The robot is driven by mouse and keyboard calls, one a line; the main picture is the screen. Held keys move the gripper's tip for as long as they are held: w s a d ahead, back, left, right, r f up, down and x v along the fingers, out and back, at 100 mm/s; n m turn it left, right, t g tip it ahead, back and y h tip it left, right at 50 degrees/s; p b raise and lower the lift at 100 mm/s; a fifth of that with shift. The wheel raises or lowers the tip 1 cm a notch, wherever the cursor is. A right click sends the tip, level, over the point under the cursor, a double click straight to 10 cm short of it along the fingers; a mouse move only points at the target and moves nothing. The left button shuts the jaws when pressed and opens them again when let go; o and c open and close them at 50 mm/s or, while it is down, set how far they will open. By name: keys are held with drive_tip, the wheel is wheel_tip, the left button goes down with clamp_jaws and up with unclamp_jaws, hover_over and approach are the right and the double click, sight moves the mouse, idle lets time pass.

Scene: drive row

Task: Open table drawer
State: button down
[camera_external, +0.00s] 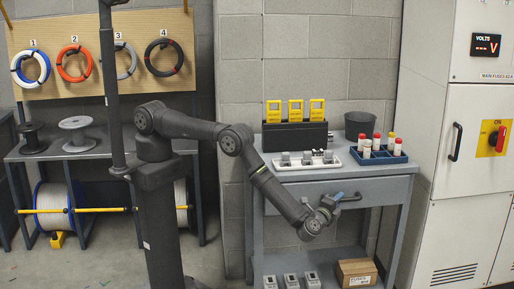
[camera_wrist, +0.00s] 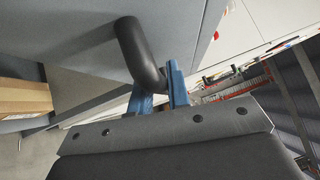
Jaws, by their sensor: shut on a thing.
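The grey table (camera_external: 385,168) stands against the block wall, with a wide drawer (camera_external: 290,190) under its top. The drawer front looks flush with the table frame, though my arm covers part of it. A dark bar handle (camera_external: 352,198) sits on the drawer front; it also shows in the wrist view (camera_wrist: 138,48) as a thick black bent tube. My gripper (camera_external: 337,197) is at the handle from the left. In the wrist view, its blue fingers (camera_wrist: 160,92) are on either side of the handle's end, shut on it. The drawer's inside is not visible.
On the tabletop are yellow meters (camera_external: 295,110), a white tray (camera_external: 300,164), a blue tray (camera_external: 378,158) of capped cylinders and a dark bin (camera_external: 359,124). A cardboard box (camera_external: 356,272) is on the lower shelf. A tall cabinet (camera_external: 440,165) stands right. Floor in front is partly visible.

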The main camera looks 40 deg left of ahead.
drive_tip(key=shift+s+d, duration=1.3)
drive_tip(key=shift+s, duration=0.05)
drive_tip(key=c, duration=1.4)
unclamp_jaws()
drive_tip(key=shift+o, duration=0.2)
drive_tip(key=s+f, duration=0.2)
drive_tip(key=s, duration=1.5)
drive_tip(key=shift+s, duration=0.15)
drive_tip(key=shift+f, duration=0.1)
